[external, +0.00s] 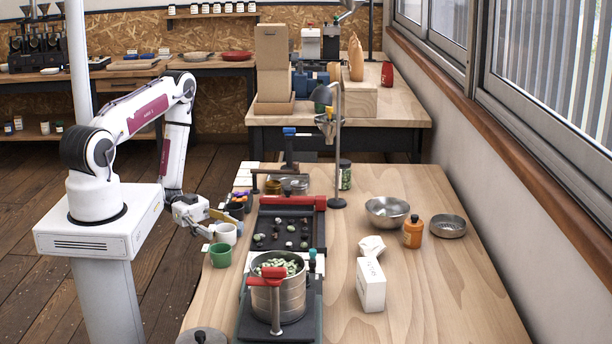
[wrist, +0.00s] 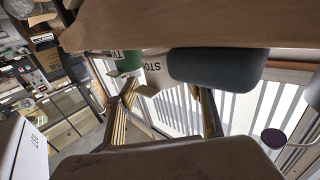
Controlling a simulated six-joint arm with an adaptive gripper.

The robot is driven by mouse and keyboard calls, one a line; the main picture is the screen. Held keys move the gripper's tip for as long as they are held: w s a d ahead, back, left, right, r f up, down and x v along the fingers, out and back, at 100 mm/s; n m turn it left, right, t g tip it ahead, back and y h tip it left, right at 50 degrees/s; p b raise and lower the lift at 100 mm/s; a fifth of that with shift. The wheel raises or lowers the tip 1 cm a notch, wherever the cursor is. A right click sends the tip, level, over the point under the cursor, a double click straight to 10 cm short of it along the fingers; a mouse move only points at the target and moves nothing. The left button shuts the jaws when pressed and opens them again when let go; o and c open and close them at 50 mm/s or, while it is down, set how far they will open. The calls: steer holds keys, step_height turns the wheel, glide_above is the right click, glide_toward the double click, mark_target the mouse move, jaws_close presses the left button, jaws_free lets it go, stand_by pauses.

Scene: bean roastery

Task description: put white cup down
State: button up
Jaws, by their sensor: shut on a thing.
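The white cup (external: 226,234) is at the left edge of the wooden table, between a green cup (external: 220,256) and a dark cup (external: 235,210). My gripper (external: 210,222) is shut on the white cup from the left. In the wrist view, the white cup (wrist: 156,70) shows dark lettering and lies ahead of my gripper (wrist: 166,88), whose fingers are at either side. The green cup (wrist: 129,62) and the dark cup (wrist: 215,65) flank it there. I cannot tell whether the white cup's base touches the table.
The table (external: 420,290) carries a pot of green beans (external: 278,295), a black tray with beans (external: 270,232), a metal stand (external: 337,150), a steel bowl (external: 387,210), an orange bottle (external: 413,232) and a white box (external: 371,285). Its right front is clear.

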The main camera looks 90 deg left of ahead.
steer(key=shift+f, duration=0.55)
steer(key=shift+f, duration=0.15)
steer(key=o, duration=1.2)
steer(key=shift+o, duration=0.2)
steer(key=shift+s+a, duration=0.1)
steer(key=v, duration=0.7)
steer(key=shift+s+a, duration=0.15)
steer(key=shift+s, duration=0.05)
steer(key=shift+o, duration=0.8)
